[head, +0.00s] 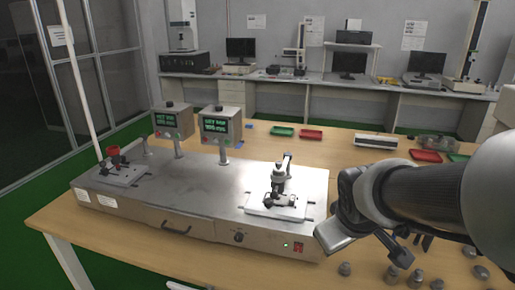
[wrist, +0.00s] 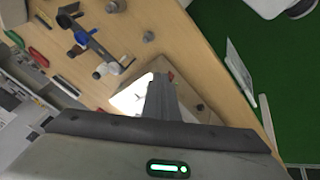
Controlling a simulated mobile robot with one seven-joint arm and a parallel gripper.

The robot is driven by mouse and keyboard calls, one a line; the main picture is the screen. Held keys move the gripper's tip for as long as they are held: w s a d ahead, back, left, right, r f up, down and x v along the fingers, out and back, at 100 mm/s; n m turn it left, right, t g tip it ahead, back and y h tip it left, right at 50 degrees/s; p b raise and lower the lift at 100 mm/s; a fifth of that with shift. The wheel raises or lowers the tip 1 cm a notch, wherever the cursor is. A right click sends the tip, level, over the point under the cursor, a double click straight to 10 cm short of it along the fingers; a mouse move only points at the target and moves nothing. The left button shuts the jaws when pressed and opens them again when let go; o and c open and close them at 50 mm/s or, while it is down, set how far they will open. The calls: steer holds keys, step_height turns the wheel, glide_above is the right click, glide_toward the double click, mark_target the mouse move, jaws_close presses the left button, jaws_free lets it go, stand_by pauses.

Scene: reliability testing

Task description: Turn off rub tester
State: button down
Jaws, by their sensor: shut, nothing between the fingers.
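The rub tester (head: 190,215) is a long metal box on the wooden table, with two display units (head: 222,125) showing lit green text. On its front, at the right, are a red switch (head: 299,248), a small lit green lamp (head: 285,245) and a black knob (head: 238,237). My gripper (head: 332,238) is at the right front corner of the tester, just right of the switch. In the wrist view my shut, empty fingers (wrist: 160,82) point at the tester, and a small red patch (wrist: 170,76) shows by their tips. I cannot tell whether they touch it.
Several metal weights (head: 393,273) stand on the table right of the tester. Red (head: 311,134) and green (head: 282,132) trays lie behind it. A back bench (head: 300,88) holds monitors and instruments.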

mark_target(298, 248)
steer(key=w+a+f+n+y+p, duration=0.1)
steer(key=w+f+n+y+p, duration=0.1)
steer(key=f, duration=0.4)
steer(key=w+a+f+n+t+y+p, duration=0.1)
steer(key=w+a+f+n+y+p, duration=0.1)
steer(key=f+n+p, duration=0.3)
steer(key=shift+w+f+n+t+y, duration=0.3)
steer(key=shift+w+f+n, duration=0.45)
steer(key=shift+f+n, duration=0.15)
steer(key=shift+f, duration=0.1)
steer(key=b+x, duration=0.8)
steer(key=x, duration=0.2)
steer(key=shift+w+a+f+b, duration=0.1)
steer(key=shift+f+b, duration=0.05)
steer(key=shift+b, duration=0.15)
steer(key=shift+w+d+r+p, duration=0.2)
steer(key=shift+w+d, duration=0.05)
steer(key=shift+w, duration=0.35)
steer(key=shift+w+d+r+p, duration=0.15)
steer(key=shift+w+d, duration=0.05)
steer(key=shift+w, duration=0.45)
steer(key=shift+w+d+r+p, duration=0.2)
steer(key=shift+w+d, duration=0.05)
steer(key=shift+w, duration=0.35)
